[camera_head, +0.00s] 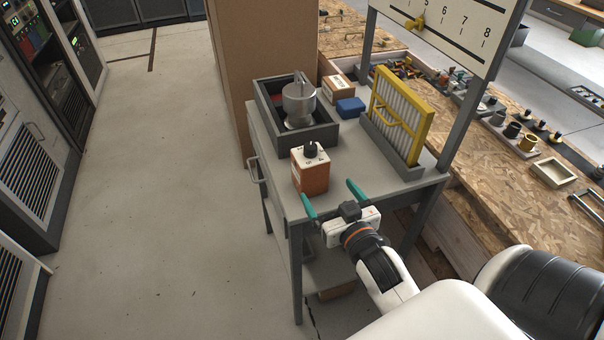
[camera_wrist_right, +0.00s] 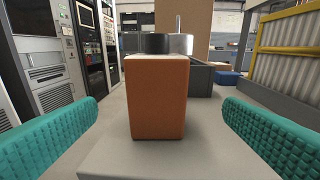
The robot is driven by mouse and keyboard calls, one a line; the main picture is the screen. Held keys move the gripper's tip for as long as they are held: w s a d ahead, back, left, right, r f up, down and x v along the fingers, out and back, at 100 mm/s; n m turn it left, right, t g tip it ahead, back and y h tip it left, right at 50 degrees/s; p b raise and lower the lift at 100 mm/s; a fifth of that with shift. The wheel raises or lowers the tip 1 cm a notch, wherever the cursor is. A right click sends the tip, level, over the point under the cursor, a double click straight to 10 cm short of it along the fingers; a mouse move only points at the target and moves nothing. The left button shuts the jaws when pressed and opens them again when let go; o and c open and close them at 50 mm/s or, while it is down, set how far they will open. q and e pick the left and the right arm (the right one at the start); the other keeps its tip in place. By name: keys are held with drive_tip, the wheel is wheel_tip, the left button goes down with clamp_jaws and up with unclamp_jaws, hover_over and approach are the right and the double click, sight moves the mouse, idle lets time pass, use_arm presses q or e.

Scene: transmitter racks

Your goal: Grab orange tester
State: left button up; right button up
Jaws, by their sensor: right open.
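The orange tester (camera_head: 311,173) is a small upright box with a pale top and a black knob, standing near the front edge of the grey table (camera_head: 352,172). In the right wrist view the orange tester (camera_wrist_right: 157,98) stands in the middle, between the fingers and beyond them. My right gripper (camera_head: 332,197) is open with teal finger pads, at the table's front edge, just short of the tester. The pads of my right gripper (camera_wrist_right: 160,140) show at both sides of the wrist view, apart from the tester. My left gripper is not in view.
Behind the tester is a dark tray (camera_head: 267,104) holding a metal cylinder (camera_head: 299,103). A yellow-framed filter (camera_head: 403,115) stands in a grey holder at the right. A blue box (camera_head: 350,107) and a small carton (camera_head: 338,88) lie farther back. A gauge frame rises at right.

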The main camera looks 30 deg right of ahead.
sight(318, 168)
drive_tip(key=shift+w+r+t, duration=0.35)
drive_tip(key=shift+w+r, duration=0.1)
drive_tip(key=shift+r, duration=0.2)
drive_tip(key=shift+w+r+t, duration=0.35)
drive_tip(key=shift+w+r, duration=0.05)
drive_tip(key=shift+r, duration=0.2)
drive_tip(key=w, duration=0.2)
drive_tip(key=w+d, duration=0.1)
drive_tip(key=w, duration=0.1)
drive_tip(key=shift+w+f+p, duration=0.15)
drive_tip(key=shift+p, duration=0.2)
drive_tip(key=shift+w+d+p, duration=0.2)
drive_tip(key=shift+w+p, duration=0.05)
drive_tip(key=shift+w, duration=1.3)
drive_tip(key=shift+w+d+p, duration=0.15)
drive_tip(key=shift+w+p, duration=0.05)
drive_tip(key=shift+w, duration=1.35)
drive_tip(key=shift+s, duration=0.1)
drive_tip(key=shift+c, duration=0.2)
drive_tip(key=c, duration=1.2)
drive_tip(key=shift+r, duration=0.2)
drive_tip(key=shift+c, duration=0.4)
